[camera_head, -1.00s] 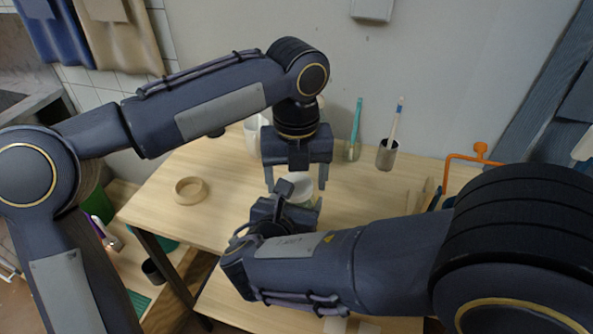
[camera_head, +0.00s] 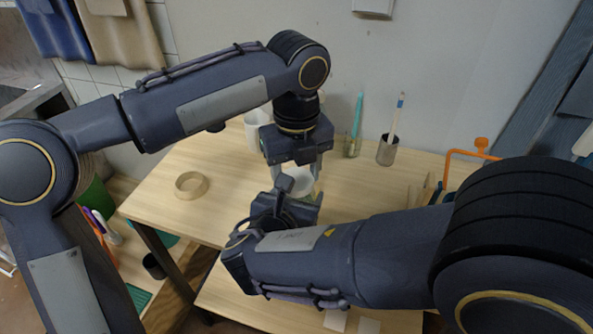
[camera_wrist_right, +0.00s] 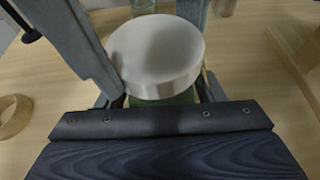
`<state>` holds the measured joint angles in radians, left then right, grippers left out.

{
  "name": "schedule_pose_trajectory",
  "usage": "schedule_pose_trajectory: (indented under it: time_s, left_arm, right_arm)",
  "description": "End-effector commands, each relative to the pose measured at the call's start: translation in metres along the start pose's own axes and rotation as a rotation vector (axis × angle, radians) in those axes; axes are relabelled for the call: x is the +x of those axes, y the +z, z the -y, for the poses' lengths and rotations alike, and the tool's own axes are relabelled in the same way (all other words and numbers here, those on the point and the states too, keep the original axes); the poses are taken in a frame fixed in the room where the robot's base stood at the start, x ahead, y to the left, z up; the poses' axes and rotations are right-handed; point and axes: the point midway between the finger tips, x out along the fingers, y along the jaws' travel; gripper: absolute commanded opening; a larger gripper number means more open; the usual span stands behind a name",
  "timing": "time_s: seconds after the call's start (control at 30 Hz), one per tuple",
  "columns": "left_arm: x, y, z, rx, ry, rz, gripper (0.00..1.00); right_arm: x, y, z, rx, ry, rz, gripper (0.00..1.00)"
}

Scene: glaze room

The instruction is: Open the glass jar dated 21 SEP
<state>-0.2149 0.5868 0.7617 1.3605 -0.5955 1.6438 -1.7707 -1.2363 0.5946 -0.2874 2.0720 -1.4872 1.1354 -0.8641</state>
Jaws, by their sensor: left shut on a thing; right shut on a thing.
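A jar with a round white lid (camera_head: 298,182) stands on the wooden table between my two grippers. In the right wrist view the lid (camera_wrist_right: 155,50) sits on top of a greenish glass body (camera_wrist_right: 168,97). My left gripper (camera_head: 296,177) points down from above and is shut on the lid, with a finger on either side. My right gripper (camera_head: 291,199) comes from the front, low down, and is shut on the jar's body, which its palm mostly hides in the head view. No date is readable on the jar in either view.
A pale ring (camera_head: 191,185) lies on the table (camera_head: 225,165) to the left. Behind stand a glass with a teal tool (camera_head: 354,130), a grey cup with a pencil (camera_head: 387,151) and a white container (camera_head: 254,128). An orange frame (camera_head: 450,160) is at the right.

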Motion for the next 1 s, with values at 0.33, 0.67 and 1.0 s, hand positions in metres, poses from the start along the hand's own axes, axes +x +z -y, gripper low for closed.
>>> schedule_pose_trajectory:
  time_s: [0.33, 0.67, 1.0]
  left_arm:
    - [0.000, 0.000, 0.000, 0.003, -0.001, 0.000, 0.76]
    - [-0.019, -0.001, 0.000, 0.002, -0.001, 0.001, 0.76]
    - [-0.046, 0.000, 0.000, 0.003, 0.000, -0.001, 0.76]
  right_arm:
    - [0.000, 0.001, 0.000, 0.000, 0.001, 0.001, 0.00]
    - [0.001, 0.001, 0.001, 0.001, -0.004, 0.001, 0.00]
    - [0.000, 0.000, 0.000, 0.000, 0.000, 0.001, 0.00]
